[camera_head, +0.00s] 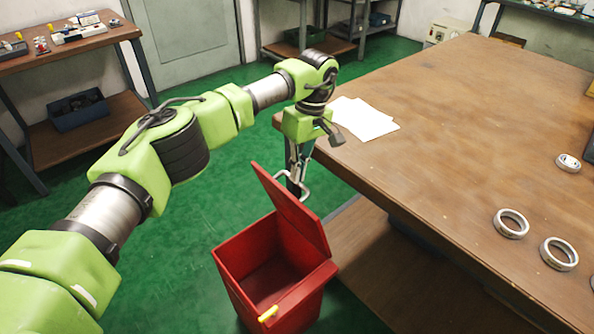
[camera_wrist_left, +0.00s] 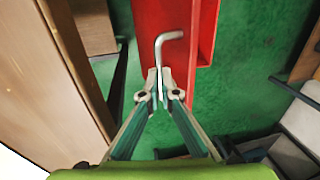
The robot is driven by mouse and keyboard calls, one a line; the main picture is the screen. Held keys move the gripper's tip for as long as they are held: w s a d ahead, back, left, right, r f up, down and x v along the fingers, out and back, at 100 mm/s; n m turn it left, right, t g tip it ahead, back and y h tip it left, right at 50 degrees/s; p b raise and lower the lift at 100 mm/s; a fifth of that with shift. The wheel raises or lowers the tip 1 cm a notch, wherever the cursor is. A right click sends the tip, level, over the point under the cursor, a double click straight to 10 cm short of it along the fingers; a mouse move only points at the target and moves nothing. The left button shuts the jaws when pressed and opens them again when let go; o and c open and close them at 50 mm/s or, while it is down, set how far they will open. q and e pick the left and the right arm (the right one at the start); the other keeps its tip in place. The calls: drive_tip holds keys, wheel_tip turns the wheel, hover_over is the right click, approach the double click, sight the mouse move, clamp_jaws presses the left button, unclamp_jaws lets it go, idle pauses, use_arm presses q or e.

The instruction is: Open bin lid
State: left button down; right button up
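The red bin (camera_head: 245,285) stands on the floor beside the wooden table, its inside showing. Its red lid (camera_head: 292,212) is raised and tilted above the bin's right side; it also shows in the left wrist view (camera_wrist_left: 178,15). My left gripper (camera_head: 297,180) points down behind the lid's upper part. In the left wrist view its fingertips (camera_wrist_left: 160,92) are close together around a bent grey metal rod (camera_wrist_left: 168,38), which lies against the red lid. The lid hides part of the gripper and rod in the head view. My right gripper is not in view.
The wooden table (camera_head: 450,110) fills the right side, with its edge close to my left gripper and the lid. White papers (camera_head: 362,118) and several metal rings (camera_head: 511,223) lie on it. A yellow piece (camera_head: 268,313) sits on the bin's front rim. Green floor is clear left of the bin.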

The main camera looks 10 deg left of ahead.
use_arm(q)
drive_tip(key=shift+s+d+f, duration=0.1)
drive_tip(key=shift+d+f, duration=0.05)
drive_tip(key=shift+f, duration=0.35)
drive_tip(key=shift+s+d+f, duration=0.1)
drive_tip(key=shift+d+f, duration=0.05)
drive_tip(key=shift+f, duration=0.3)
drive_tip(key=c, duration=2.2)
unclamp_jaws()
drive_tip(key=shift+o, duration=0.2)
drive_tip(key=shift+w+f+g, duration=0.1)
drive_tip(key=shift+g, duration=0.2)
drive_tip(key=v, duration=1.3)
drive_tip(key=shift+a, duration=0.25)
